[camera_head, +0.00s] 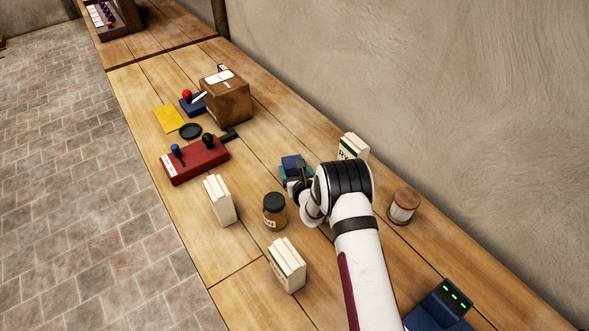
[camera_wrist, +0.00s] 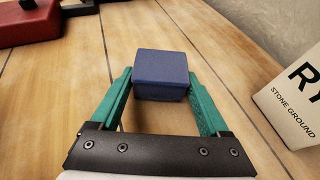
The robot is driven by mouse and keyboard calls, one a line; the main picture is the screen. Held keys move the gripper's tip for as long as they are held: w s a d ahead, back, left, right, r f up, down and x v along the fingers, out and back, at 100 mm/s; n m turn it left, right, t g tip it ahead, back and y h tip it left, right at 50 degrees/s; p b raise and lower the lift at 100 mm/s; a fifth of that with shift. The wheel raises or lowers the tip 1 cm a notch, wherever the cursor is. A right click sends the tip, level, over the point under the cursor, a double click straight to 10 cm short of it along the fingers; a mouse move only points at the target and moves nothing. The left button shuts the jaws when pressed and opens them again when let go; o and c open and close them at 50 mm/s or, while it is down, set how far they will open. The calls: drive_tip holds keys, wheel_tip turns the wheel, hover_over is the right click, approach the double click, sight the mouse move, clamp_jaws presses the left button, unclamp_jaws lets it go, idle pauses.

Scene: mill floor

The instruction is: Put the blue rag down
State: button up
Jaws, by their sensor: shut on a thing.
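The blue rag (camera_wrist: 161,72) is a compact, block-like blue piece between the two teal fingers of my gripper (camera_wrist: 161,92) in the wrist view. The fingers are shut on its sides. In the head view the rag (camera_head: 291,161) shows just beyond the teal fingertips, over the middle of the wooden bench (camera_head: 254,252). My arm hides part of my gripper in the head view. I cannot tell whether the rag's underside touches the bench.
A white package (camera_head: 353,146) stands close right of the rag. A jar (camera_head: 274,210) and white packages (camera_head: 219,200) (camera_head: 287,264) stand nearer. A red box (camera_head: 196,160), brown box (camera_head: 227,97) and yellow sheet (camera_head: 169,118) lie farther left. A spool (camera_head: 403,205) stands right.

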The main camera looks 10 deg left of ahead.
sight(295, 171)
drive_tip(key=shift+f, duration=0.15)
drive_tip(key=o, duration=1.4)
drive_tip(key=shift+c, duration=0.2)
drive_tip(key=shift+s+r, duration=0.1)
drive_tip(key=shift+r, duration=0.15)
drive_tip(key=v, duration=0.3)
drive_tip(key=s+a+r+n+g+y, duration=0.1)
drive_tip(key=s+a+r+n+y, duration=0.2)
drive_tip(key=r, duration=0.7)
drive_tip(key=s+a+r+n+g+y, duration=0.1)
drive_tip(key=s+r+n+y, duration=0.2)
drive_tip(key=r, duration=0.8)
drive_tip(key=s+a+r+n+g+y, duration=0.1)
drive_tip(key=s+r+n+g+y, duration=0.15)
drive_tip(key=s+r+n, duration=0.4)
drive_tip(key=s+d+f+n+g+h, duration=0.2)
drive_tip(key=s+d+n+g+h, duration=0.25)
drive_tip(key=s, duration=0.75)
drive_tip(key=s+d+f+n+g+h, duration=0.25)
drive_tip(key=s+d+n, duration=0.35)
drive_tip(key=s, duration=0.6)
drive_tip(key=s+d+f+n+g+h, duration=0.1)
drive_tip(key=s+d+f+n+h, duration=0.1)
drive_tip(key=s+d, duration=0.4)
drive_tip(key=d+n+h, duration=0.1)
drive_tip(key=d+h, duration=0.1)
drive_tip(key=d, duration=0.2)
drive_tip(key=shift+s+d+f+h, duration=0.2)
drive_tip(key=shift+s+d+h, duration=0.05)
drive_tip(key=shift+s+h, duration=0.15)
